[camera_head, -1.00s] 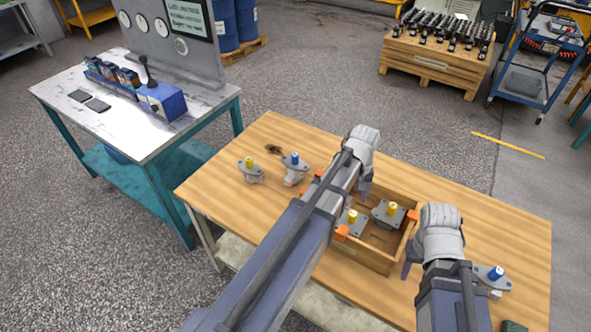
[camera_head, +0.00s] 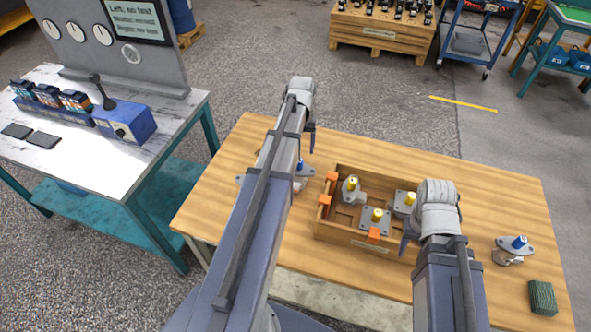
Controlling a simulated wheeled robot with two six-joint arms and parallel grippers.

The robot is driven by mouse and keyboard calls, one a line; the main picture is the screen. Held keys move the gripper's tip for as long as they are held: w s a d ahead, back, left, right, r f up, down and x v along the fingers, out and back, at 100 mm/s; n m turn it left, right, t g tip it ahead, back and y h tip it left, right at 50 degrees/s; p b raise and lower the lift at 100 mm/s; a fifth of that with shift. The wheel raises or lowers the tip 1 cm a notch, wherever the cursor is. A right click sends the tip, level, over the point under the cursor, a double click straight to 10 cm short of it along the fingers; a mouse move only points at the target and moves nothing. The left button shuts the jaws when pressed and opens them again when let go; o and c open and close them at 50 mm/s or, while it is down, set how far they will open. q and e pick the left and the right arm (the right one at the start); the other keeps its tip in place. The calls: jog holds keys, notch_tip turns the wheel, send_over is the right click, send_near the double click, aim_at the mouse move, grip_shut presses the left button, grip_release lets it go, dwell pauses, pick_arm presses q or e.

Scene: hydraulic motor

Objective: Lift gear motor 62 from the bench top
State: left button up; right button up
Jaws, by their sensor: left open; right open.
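Several gear motors with grey flanged bodies show; I cannot read a number 62 on any. A blue-capped motor (camera_head: 301,182) stands on the wooden bench top (camera_head: 222,160), partly hidden by my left arm. Left of that arm only a sliver of another grey part (camera_head: 239,180) shows. Another blue-capped motor (camera_head: 515,250) lies on the bench at the right. Three yellow-capped motors (camera_head: 350,191) sit in the wooden crate. My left gripper (camera_head: 309,138) is open and empty above the bench's far side, mostly hidden by its wrist. My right gripper (camera_head: 407,234) is open beside the crate's right end.
The wooden crate (camera_head: 340,233) with orange corner pieces stands mid-bench. A dark green block (camera_head: 542,297) lies at the bench's right front. A test table with a gauge panel (camera_head: 105,35) and blue lever box (camera_head: 125,121) stands at the left. The bench's far right is clear.

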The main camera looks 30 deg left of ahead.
aim_at(298, 176)
pick_arm(q)
jog(key=shift+w+a, duration=0.1)
jog(key=shift+a, duration=0.5)
jog(key=shift+d+f+b, duration=0.1)
jog(key=shift+f+b, duration=0.35)
jog(key=shift+b, duration=0.05)
jog(key=shift+f+b, duration=0.8)
jog(key=shift+f, duration=0.05)
jog(key=f+b, duration=0.5)
jog(key=shift+s+d+f, duration=0.2)
jog(key=shift+s, duration=0.1)
jog(key=shift+r, duration=0.1)
jog(key=shift+c, duration=0.4)
